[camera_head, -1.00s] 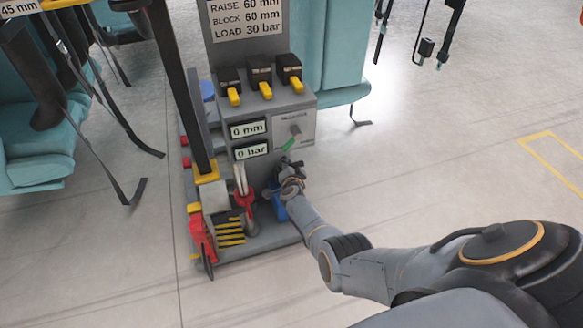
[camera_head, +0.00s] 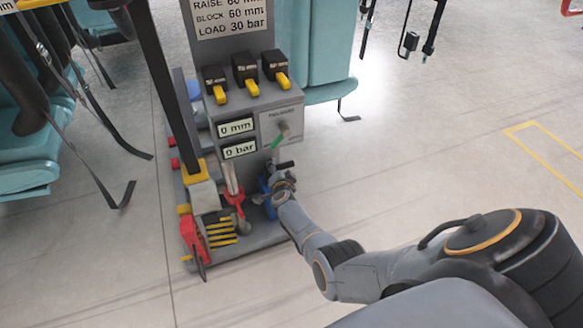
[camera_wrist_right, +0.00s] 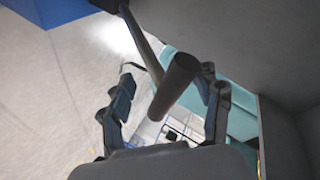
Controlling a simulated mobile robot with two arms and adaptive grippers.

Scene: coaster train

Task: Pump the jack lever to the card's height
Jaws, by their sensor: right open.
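The card (camera_head: 231,15) on the grey stand reads RAISE 60 mm, BLOCK 60 mm, LOAD 30 bar. The displays below it read 0 mm (camera_head: 236,128) and 0 bar (camera_head: 240,149). My right gripper (camera_head: 284,171) is low at the stand's right front, by a blue part (camera_head: 266,207). In the head view, my gripper largely hides the lever. My left gripper is out of view.
A red fitting (camera_head: 235,196) and yellow-striped block (camera_head: 220,232) stand left. Teal seats (camera_head: 28,160) flank the stand; floor at right is clear.

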